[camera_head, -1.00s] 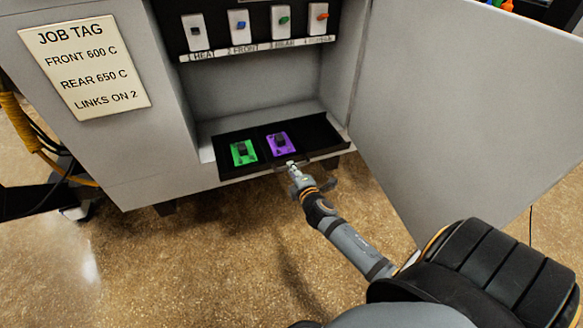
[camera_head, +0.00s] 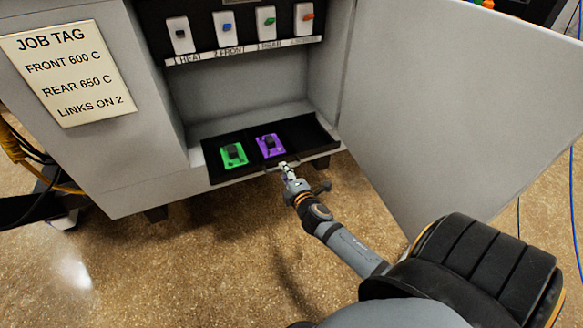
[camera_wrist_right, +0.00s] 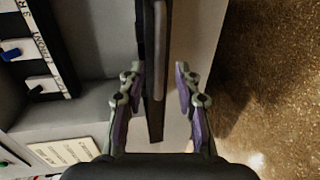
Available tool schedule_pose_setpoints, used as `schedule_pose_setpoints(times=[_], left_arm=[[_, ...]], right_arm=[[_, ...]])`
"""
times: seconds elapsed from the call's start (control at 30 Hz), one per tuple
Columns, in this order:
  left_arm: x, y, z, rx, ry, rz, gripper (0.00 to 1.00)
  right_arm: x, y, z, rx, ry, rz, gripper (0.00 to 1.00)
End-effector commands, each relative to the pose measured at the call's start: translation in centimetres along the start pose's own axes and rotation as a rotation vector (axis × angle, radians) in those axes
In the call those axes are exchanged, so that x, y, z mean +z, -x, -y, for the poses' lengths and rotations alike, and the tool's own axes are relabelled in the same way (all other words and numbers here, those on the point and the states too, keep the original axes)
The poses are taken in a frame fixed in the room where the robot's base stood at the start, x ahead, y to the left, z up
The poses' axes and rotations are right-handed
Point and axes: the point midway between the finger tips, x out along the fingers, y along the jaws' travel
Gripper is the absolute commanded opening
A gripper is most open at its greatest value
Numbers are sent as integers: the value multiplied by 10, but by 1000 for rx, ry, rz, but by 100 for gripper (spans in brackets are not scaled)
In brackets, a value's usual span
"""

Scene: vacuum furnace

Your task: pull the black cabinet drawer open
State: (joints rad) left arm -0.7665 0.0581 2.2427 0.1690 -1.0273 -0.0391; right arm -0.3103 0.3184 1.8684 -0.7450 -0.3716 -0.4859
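The black drawer (camera_head: 205,160) sits low in the grey cabinet, partly pulled out past the cabinet's front. A green block (camera_head: 233,155) and a purple block (camera_head: 270,146), each with a dark knob, lie in it. My right gripper (camera_head: 284,166) is at the drawer's front edge, near its thin handle (camera_head: 272,170). In the right wrist view the two fingers (camera_wrist_right: 158,88) stand apart on either side of the handle bar (camera_wrist_right: 158,50) and the dark drawer front. A gap shows between the bar and the right-hand finger; contact on the left is unclear. My left gripper is out of view.
A large grey door panel (camera_head: 455,100) hangs open at the right, close to my right arm. A switch row (camera_head: 245,28) is above the drawer, and a job tag (camera_head: 70,72) is on the cabinet's left face. The floor (camera_head: 220,260) in front is clear.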

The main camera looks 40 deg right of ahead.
Motion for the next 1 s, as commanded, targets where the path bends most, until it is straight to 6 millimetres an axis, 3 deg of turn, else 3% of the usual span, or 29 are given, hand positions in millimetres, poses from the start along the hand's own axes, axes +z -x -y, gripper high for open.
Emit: schedule_pose_setpoints(times=[0.2, 0.4, 0.57, 1.0], left_arm=[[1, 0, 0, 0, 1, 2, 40], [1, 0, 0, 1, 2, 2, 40], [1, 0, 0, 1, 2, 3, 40], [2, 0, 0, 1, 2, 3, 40]], right_arm=[[0, 55, 1, -4, 3, -1, 33], [0, 91, 1, -3, 2, 1, 33], [0, 100, 0, -1, 1, 1, 33], [0, 100, 0, 0, 1, 1, 33]])
